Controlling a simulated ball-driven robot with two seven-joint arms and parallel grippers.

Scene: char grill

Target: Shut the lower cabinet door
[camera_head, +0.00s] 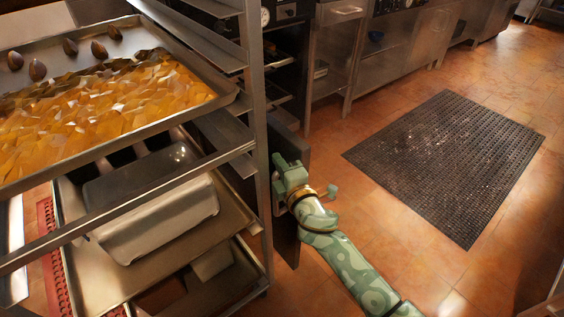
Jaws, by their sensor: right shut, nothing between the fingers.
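The lower cabinet door (291,147) is a dark upright panel beside the metal rack, in the middle of the head view. It stands open, swung out from the dark cabinet (289,100) behind it. My right gripper (285,172), green and patterned, is shut with nothing in it. It is at the door's right-hand face, in front of the panel. I cannot tell whether the fingers touch the door. The gripper hides the middle of the panel, and the rack hides its left side. My left gripper is not in view.
A metal rack post (257,120) stands close to the left of the door. The rack holds a tray of orange food (215,103) and a metal pan (165,220). A black floor mat (450,160) lies on the tiles at right. The floor between mat and door is clear.

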